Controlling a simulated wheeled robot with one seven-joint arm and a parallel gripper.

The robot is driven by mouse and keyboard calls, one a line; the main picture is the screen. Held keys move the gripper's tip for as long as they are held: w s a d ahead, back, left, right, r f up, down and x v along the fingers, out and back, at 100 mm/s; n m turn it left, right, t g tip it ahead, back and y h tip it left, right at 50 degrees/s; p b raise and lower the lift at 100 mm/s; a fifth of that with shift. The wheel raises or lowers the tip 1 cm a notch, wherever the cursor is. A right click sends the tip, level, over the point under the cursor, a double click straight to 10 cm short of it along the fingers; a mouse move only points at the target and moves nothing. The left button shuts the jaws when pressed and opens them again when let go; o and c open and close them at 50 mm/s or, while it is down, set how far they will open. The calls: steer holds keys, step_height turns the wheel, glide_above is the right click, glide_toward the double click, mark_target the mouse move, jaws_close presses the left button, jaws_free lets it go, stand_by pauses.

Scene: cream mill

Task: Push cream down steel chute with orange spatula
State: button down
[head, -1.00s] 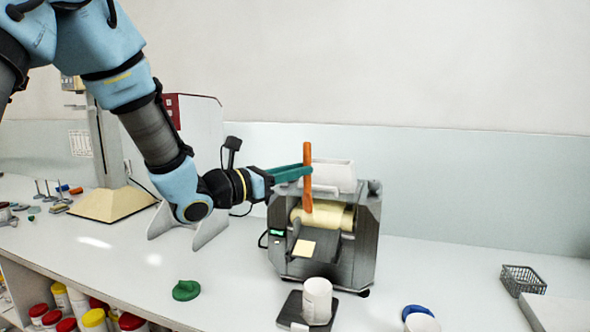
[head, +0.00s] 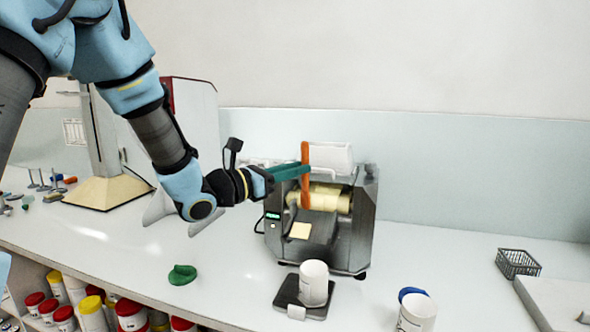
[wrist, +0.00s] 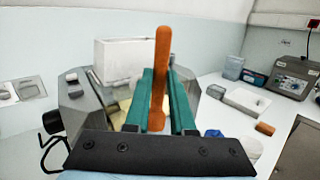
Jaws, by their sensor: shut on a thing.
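The orange spatula (head: 305,170) is upright in my gripper (head: 290,173), whose green fingers are shut on it; it also shows between the fingers in the wrist view (wrist: 160,85). The spatula's lower end is in front of the mill's cream-coated rollers (head: 328,198); whether it touches them I cannot tell. The steel chute (head: 318,230) slopes down from the rollers toward the front. A pale cream patch (head: 300,230) lies on the chute at its left side. A white jar (head: 314,282) stands on a dark plate (head: 288,292) below the chute.
A green lid (head: 182,275) lies on the bench to the left. A blue lid (head: 411,293) and another white jar (head: 416,313) are to the right. A wire basket (head: 518,264) is at the far right. The bench between basket and mill is mostly clear.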

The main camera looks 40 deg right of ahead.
steer(key=shift+w+d+f+b, duration=0.1)
steer(key=shift+d+f+b, duration=0.05)
steer(key=shift+f+b, duration=0.3)
steer(key=shift+w+d+f+b, duration=0.1)
steer(key=shift+f+b, duration=0.25)
steer(key=shift+b, duration=0.05)
stand_by(0.3)
steer(key=shift+s+a+f+b, duration=0.5)
steer(key=shift+a+b, duration=0.25)
steer(key=shift+b, duration=0.15)
steer(key=shift+s+a+f+b, duration=0.25)
steer(key=shift+s+a+b, duration=0.1)
steer(key=shift+a+b, duration=0.2)
steer(key=shift+s+a+f+b, duration=0.3)
steer(key=shift+s+a+b, duration=0.05)
steer(key=shift+a+b, duration=0.2)
steer(key=shift+s+a+f+b, duration=0.25)
steer(key=shift+s+a+b, duration=0.1)
steer(key=shift+a+b, duration=0.2)
steer(key=shift+d+r, duration=0.1)
